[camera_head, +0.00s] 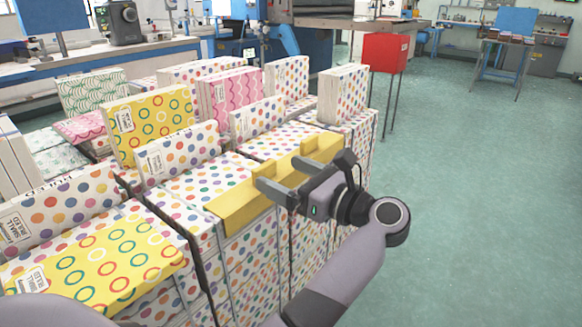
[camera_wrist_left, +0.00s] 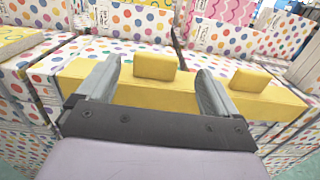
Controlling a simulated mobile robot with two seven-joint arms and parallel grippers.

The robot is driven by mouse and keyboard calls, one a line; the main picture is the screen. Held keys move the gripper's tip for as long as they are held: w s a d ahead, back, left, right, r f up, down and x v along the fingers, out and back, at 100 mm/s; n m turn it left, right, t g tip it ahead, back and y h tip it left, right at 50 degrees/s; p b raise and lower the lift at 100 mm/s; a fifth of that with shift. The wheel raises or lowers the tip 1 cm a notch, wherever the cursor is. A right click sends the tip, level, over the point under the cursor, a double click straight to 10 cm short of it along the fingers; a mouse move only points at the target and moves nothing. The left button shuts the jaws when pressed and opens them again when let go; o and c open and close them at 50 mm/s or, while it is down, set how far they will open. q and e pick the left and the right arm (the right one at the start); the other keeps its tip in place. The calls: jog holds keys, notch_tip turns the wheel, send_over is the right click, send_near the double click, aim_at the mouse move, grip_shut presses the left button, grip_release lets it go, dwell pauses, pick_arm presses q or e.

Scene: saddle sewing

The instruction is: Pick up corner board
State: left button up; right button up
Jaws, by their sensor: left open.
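The corner board (camera_head: 233,206) is a long yellow angled strip with raised blocks on it. It lies along the top front edge of the stacked dotted packs in the head view. It also crosses the left wrist view (camera_wrist_left: 255,98). My left gripper (camera_head: 306,173) is open at the board's outer side, with its fingers pointing over it. In the left wrist view the gripper (camera_wrist_left: 155,72) has its two fingers on either side of one raised yellow block (camera_wrist_left: 154,66). Whether the fingers touch the board I cannot tell. My right gripper is out of view.
Several patterned paper packs (camera_head: 150,120) stand and lie on top of the stacks behind the board. A red box (camera_head: 385,53) on thin legs stands beyond. The green floor (camera_head: 480,200) to the right is clear.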

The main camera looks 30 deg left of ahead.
aim_at(267, 169)
pick_arm(q)
jog(key=shift+a+f, duration=0.15)
jog(key=shift+a, duration=0.3)
jog(key=shift+w+a, duration=0.1)
jog(key=shift+a, duration=2.95)
jog(key=shift+c, duration=0.3)
jog(key=c, duration=1)
jog(key=shift+c, duration=0.7)
